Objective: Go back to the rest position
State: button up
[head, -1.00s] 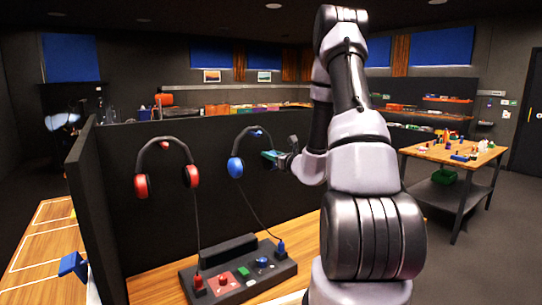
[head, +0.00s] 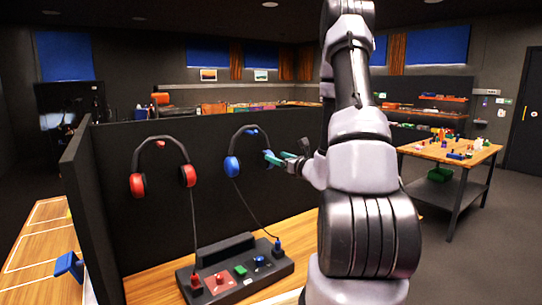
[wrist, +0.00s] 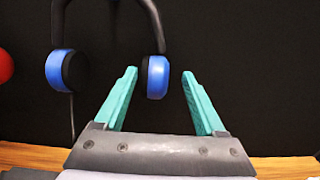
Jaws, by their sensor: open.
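My gripper (wrist: 160,98) is open, with its teal fingers apart and nothing held between them. In the wrist view the right ear cup of the blue headphones (wrist: 157,76) shows between the fingertips; I cannot tell how far off it is. In the head view my gripper (head: 283,158) is just right of the blue headphones (head: 232,166), which hang on the dark panel (head: 110,180). The arm stands raised at the right of the picture.
The red headphones (head: 137,185) hang left of the blue ones. Below, a black console (head: 196,265) with a red pad, buttons and cable plugs sits on the wooden desk (head: 140,289). A side table (head: 425,150) with small objects stands at the right.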

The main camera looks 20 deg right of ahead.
jog(key=s+a+r+n+g+y, duration=0.55)
jog(key=s+a+n, duration=0.3)
jog(key=a, duration=0.25)
jog(key=s+a+r+n+g+y, duration=0.5)
jog(key=s+a+r+n+g, duration=0.15)
jog(key=a+n, duration=0.3)
jog(key=s+n+g+h, duration=0.3)
jog(key=s+n+h, duration=0.4)
jog(key=s, duration=0.3)
jog(key=s+d+r+n+t+h, duration=0.2)
jog(key=d+r+n+t+h, duration=0.2)
jog(key=d+r+h, duration=0.1)
jog(key=shift+s+d+r+n+t, duration=0.3)
jog(key=shift+d+r+n, duration=0.1)
jog(key=shift+r, duration=0.1)
